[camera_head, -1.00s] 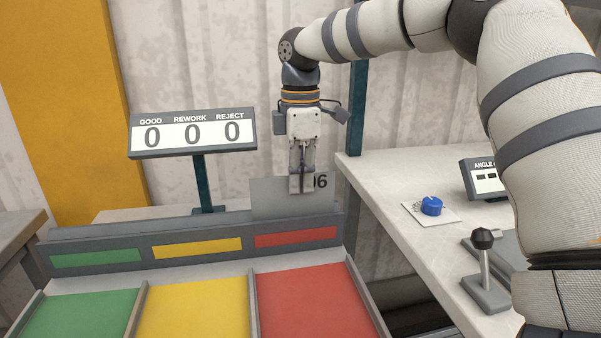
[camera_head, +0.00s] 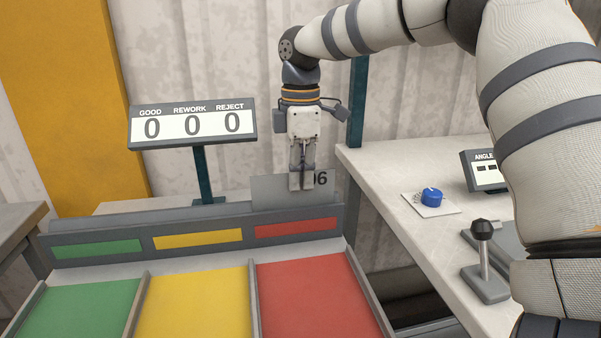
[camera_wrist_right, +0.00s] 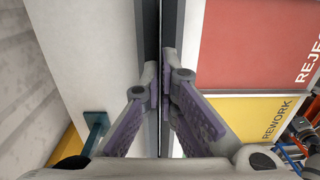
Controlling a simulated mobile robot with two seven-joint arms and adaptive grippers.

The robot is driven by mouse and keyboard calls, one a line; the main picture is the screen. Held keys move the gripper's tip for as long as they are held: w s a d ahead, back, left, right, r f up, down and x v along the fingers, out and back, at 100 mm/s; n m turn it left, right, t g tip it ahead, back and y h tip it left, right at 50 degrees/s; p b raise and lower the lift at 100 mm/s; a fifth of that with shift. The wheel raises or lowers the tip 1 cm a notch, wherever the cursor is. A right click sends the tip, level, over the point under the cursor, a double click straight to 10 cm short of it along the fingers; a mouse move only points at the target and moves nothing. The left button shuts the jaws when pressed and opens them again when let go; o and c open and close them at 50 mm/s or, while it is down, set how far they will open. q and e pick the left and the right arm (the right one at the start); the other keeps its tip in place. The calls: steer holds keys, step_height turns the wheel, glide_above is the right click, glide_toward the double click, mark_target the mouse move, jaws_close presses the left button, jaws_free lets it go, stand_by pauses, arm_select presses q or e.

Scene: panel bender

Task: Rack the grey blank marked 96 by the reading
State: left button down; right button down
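The grey blank (camera_head: 270,190) stands upright behind the red section (camera_head: 297,228) of the rack (camera_head: 196,243). The end of its mark, a 6, shows beside the fingers; the digit before it is partly covered. My right gripper (camera_head: 301,184) points down with its fingers on the blank's upper part. In the right wrist view the fingers (camera_wrist_right: 162,92) close on the thin edge of the blank. The blank's lower edge is hidden behind the rack front, so I cannot tell whether it is seated. My left gripper is not in view.
The counter sign (camera_head: 193,127) reads GOOD 0, REWORK 0, REJECT 0. Green (camera_head: 80,308), yellow (camera_head: 195,303) and red (camera_head: 312,298) lanes lie in front. On the right bench (camera_head: 385,170) are a blue knob (camera_head: 432,197), a lever (camera_head: 483,255) and an angle display (camera_head: 484,172), partly covered by my arm.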

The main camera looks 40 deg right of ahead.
steer(key=shift+f, duration=0.8)
steer(key=c, duration=2.3)
jaws_free()
steer(key=o, duration=0.6)
step_height(320, 180, up, 12)
steer(key=shift+w, duration=0.1)
